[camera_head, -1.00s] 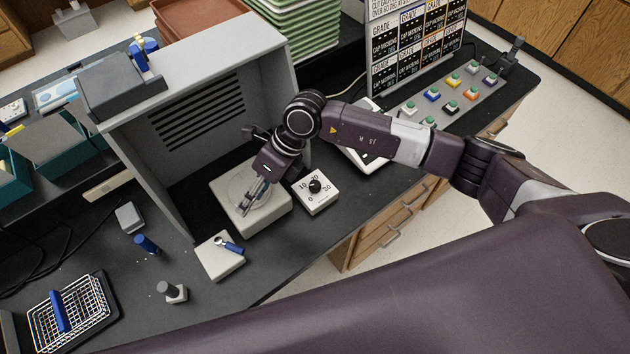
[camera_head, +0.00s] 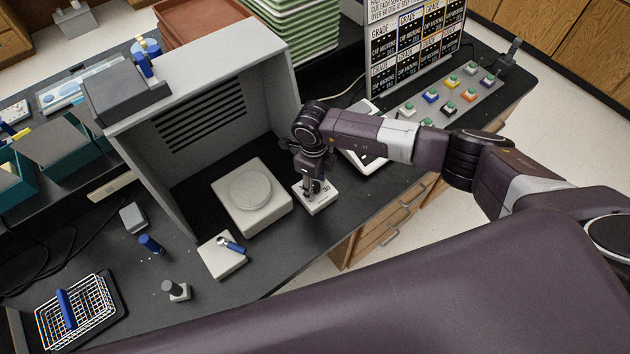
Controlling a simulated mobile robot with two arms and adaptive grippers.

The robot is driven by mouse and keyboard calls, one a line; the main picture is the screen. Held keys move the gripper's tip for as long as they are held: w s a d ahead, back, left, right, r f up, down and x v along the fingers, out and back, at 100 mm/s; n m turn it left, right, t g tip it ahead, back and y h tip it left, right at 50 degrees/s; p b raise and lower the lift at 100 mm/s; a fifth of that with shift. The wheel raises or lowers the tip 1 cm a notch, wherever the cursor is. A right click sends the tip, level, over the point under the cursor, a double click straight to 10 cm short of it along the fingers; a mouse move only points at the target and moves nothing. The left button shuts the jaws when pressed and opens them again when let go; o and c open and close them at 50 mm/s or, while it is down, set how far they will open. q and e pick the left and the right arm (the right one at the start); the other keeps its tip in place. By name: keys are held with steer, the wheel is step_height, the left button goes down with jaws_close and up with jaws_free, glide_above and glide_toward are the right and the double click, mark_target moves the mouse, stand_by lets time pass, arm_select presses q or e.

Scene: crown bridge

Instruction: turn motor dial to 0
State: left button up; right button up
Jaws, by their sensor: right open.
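The motor dial box (camera_head: 318,204) is a small white block with printed numbers on its top. It sits on the black bench just right of a larger pale block with a round plate (camera_head: 251,190). My right gripper (camera_head: 313,189) points down over the dial box, with its open fingers at the black knob. The gripper hides the knob and most of the numbers; only the "30" shows clearly. I cannot tell whether the fingers touch the knob. My left gripper is not in view.
A grey hood (camera_head: 200,100) stands behind and left of the dial. A small white block with a blue-handled tool (camera_head: 232,245) lies at front left. A wire basket (camera_head: 75,312) is at far left. A button panel (camera_head: 450,97) is at right.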

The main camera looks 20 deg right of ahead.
steer(key=shift+f, duration=0.1)
jaws_close()
steer(key=shift+f+n+b, duration=0.15)
steer(key=shift+n+b, duration=0.45)
steer(key=shift+b, duration=0.3)
steer(key=n+b, duration=0.6)
steer(key=b, duration=0.2)
steer(key=shift+w, duration=0.1)
steer(key=shift+r+n+b, duration=0.2)
steer(key=shift+n+b, duration=1.3)
jaws_free()
